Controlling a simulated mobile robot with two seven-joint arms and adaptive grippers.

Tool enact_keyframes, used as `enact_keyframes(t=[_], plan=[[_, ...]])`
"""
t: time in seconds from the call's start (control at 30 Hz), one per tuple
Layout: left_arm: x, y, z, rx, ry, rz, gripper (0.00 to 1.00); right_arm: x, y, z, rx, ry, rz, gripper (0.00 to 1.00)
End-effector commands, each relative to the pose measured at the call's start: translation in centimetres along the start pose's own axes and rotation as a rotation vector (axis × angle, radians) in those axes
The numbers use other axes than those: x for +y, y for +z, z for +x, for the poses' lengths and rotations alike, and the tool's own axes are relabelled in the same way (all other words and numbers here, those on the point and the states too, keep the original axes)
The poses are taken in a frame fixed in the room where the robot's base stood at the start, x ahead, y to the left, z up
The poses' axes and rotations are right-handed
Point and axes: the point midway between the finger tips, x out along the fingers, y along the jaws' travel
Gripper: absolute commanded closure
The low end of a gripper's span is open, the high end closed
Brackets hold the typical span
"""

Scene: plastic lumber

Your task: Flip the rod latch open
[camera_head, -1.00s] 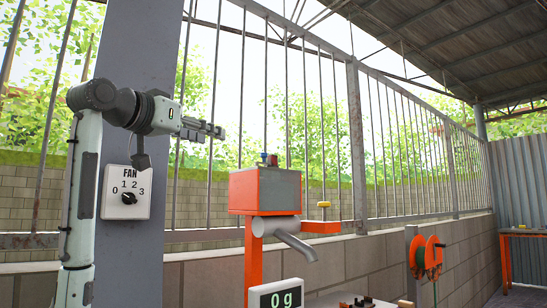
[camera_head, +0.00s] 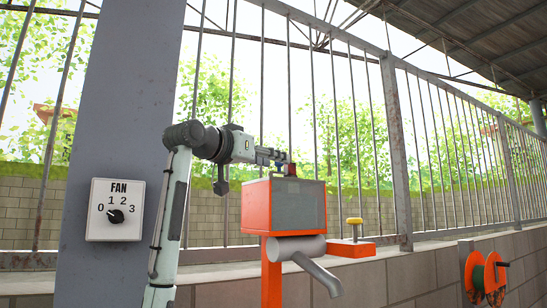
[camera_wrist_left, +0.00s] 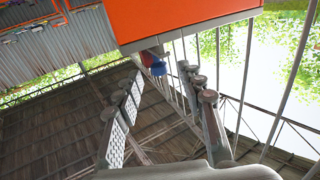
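I cannot make out a rod latch for certain in either view. An orange box with a grey front panel (camera_head: 297,207) stands on an orange post in the head view. A small red knob (camera_head: 291,170) shows on its top. My left gripper (camera_head: 284,158) is just above the top of this box, near the knob. In the left wrist view, its two fingers (camera_wrist_left: 160,72) are spread and hold nothing. A blue knob (camera_wrist_left: 156,66) on the orange box (camera_wrist_left: 185,18) lies in line with the gap between the fingertips. My right gripper is in neither view.
A grey pillar (camera_head: 122,110) with a FAN dial (camera_head: 115,210) stands at the left. A grey spout (camera_head: 318,272) and a yellow button (camera_head: 354,222) are below and beside the box. A barred fence runs behind, and orange reels (camera_head: 486,278) hang at the right.

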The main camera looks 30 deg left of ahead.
Motion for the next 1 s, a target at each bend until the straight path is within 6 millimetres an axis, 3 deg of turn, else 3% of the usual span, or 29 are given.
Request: enact_keyframes(t=[0.37, 0.7, 1.0], plan=[[0.0, 0.04, 0.92, 0.0, -0.001, 0.001, 0.61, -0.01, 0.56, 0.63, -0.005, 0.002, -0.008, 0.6], [-0.01, 0.03, 0.89, 0.001, -0.001, 0.001, 1.0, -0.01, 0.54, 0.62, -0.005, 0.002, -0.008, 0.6], [-0.08, 0.02, 0.84, 0.001, 0.016, 0.0, 1.0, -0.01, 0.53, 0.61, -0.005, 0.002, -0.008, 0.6]])
